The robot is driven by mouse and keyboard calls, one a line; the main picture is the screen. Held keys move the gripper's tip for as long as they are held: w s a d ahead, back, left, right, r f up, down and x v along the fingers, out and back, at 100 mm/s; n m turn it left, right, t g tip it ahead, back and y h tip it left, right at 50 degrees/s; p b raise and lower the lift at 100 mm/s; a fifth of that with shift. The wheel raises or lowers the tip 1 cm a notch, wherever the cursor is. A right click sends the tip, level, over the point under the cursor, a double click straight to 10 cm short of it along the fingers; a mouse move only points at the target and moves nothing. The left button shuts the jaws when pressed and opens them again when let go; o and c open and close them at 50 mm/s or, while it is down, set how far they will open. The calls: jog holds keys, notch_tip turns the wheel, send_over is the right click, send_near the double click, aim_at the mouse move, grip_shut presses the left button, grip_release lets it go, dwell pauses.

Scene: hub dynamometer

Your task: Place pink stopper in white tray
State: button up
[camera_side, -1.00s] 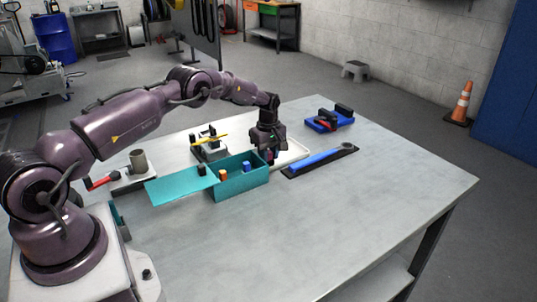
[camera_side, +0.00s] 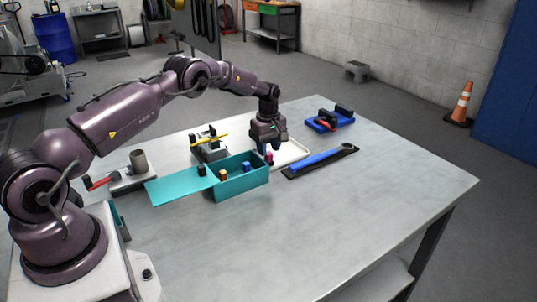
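The pink stopper (camera_side: 269,157) is a small upright piece just behind the teal box's right end. It appears to stand at the near-left part of the white tray (camera_side: 297,153), though the box and my gripper hide some of that area. My gripper (camera_side: 271,147) is above the stopper, pointing down. Its fingers look spread apart, with nothing seen between them. The tray is shallow, and its right side shows clear and empty.
The teal box (camera_side: 240,184) holds an orange piece (camera_side: 222,174) and a blue piece (camera_side: 246,167); its teal lid (camera_side: 180,186) lies to the left. A blue wrench-like tool (camera_side: 318,163) lies on a dark strip right of the tray. The front table is clear.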

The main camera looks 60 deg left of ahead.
notch_tip(320, 180, up, 10)
notch_tip(320, 180, up, 12)
jog(key=m+t, duration=0.1)
jog(key=m, duration=0.3)
send_over(269, 153)
jog(key=s+d, duration=0.3)
jog(key=d, duration=0.4)
jog(key=s+d+r+m+t, duration=0.2)
jog(key=s+d+r+m, duration=0.2)
jog(key=s+d+r, duration=0.35)
jog(key=s+d+m+t, duration=0.1)
jog(key=s+d+m, duration=0.3)
jog(key=s, duration=0.7)
jog(key=s+d+m+t, duration=0.1)
jog(key=s+d+m, duration=0.3)
jog(key=s, duration=0.7)
jog(key=shift+s+m+t, duration=0.2)
jog(key=shift+m+t, duration=0.1)
jog(key=shift+m, duration=0.7)
